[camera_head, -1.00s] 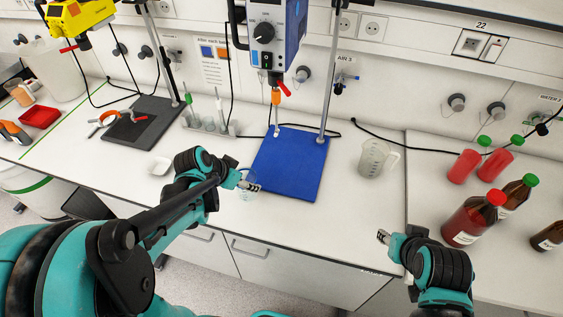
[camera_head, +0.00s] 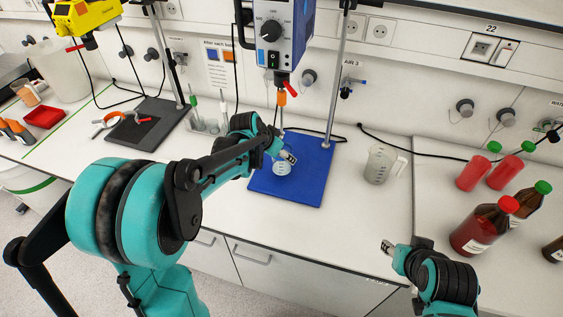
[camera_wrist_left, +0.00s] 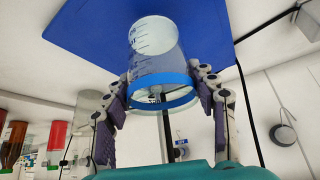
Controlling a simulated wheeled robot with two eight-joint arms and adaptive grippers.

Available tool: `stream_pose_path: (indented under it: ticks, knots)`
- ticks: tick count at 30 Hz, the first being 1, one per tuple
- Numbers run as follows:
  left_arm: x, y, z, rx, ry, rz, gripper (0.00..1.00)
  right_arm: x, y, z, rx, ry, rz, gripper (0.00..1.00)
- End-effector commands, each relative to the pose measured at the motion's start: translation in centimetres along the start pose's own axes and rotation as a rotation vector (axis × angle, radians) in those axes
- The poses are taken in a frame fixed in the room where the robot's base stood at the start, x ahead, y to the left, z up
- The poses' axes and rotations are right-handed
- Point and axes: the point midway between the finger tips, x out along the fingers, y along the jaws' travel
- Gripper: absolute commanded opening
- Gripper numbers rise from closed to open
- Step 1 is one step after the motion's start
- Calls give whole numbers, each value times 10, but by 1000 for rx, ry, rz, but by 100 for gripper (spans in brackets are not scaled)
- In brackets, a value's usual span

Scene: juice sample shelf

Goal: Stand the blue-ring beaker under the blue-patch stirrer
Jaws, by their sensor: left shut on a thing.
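My left gripper (camera_head: 288,157) is shut on the blue-ring beaker (camera_head: 282,168), over the blue base plate (camera_head: 312,187) of the blue-and-grey stirrer (camera_head: 274,40). In the left wrist view, the clear, graduated beaker (camera_wrist_left: 154,60) sits between the two fingers (camera_wrist_left: 165,85), with its blue ring near its rim. The beaker is close to the plate; I cannot tell whether it touches. The stirrer's orange chuck (camera_head: 281,98) and thin shaft hang just above and behind the gripper. My right gripper (camera_head: 388,247) is over the bench front, away from the beaker; its opening is unclear.
A clear jug (camera_head: 380,163) stands right of the plate. The stirrer's metal stand rod (camera_head: 337,85) rises at the plate's back right. A yellow stirrer (camera_head: 82,18) with a dark base (camera_head: 140,138) is at left. Red-liquid bottles (camera_head: 482,228) stand at right.

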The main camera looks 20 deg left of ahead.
Motion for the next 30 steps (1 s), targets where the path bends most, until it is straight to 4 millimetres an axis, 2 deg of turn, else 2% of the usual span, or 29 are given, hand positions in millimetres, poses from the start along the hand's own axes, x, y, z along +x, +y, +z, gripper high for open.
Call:
stream_pose_path:
  ticks: [9, 22, 23, 24, 30]
  knots:
    - [29, 0, 19, 0, 1, 0, 16, 12, 0, 9, 0, 0, 0, 40]
    - [33, 0, 21, 0, 1, 0, 16, 14, 0, 10, 0, 0, 0, 40]
    - [32, 0, 21, 0, 0, 0, 65, 14, 0, 10, 0, 0, 0, 40]
    - [32, 0, 21, 0, 0, 0, 75, 13, 0, 10, 0, 0, 0, 40]
    - [32, 0, 21, 0, 0, 0, 78, 13, 0, 10, 0, 0, 0, 40]
